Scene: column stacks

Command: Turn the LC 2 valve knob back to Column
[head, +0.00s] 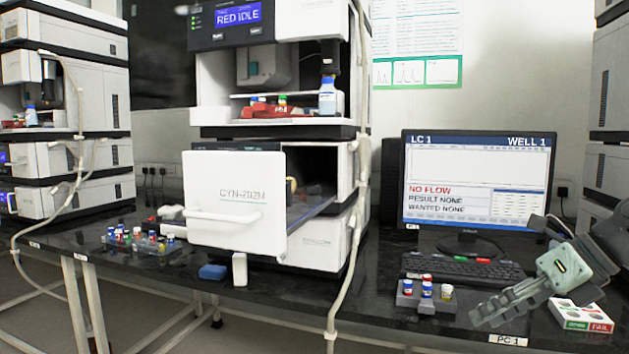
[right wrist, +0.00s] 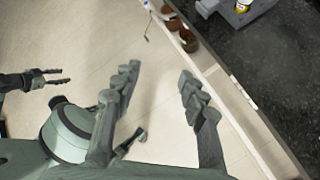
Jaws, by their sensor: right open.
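I cannot make out a valve knob marked LC 2 in either view. The middle stack has a white front panel (head: 235,203) standing out from its bay, with a dark opening behind it. A small tan part (head: 291,186) shows partly inside, too small to identify. My right gripper (head: 490,311) is over the front edge of the bench, below the keyboard, away from the stacks. In the right wrist view its fingers (right wrist: 160,75) are apart with nothing between them. My left gripper (right wrist: 52,77) shows at the left of that view, fingers apart and empty.
A monitor (head: 476,182) reading LC 1 and a keyboard (head: 462,268) stand right of the middle stack. A grey vial rack (head: 425,299) and a pass/fail box (head: 581,316) are near my right gripper. Several vials (head: 140,240) stand left. Cables hang in front of the stacks.

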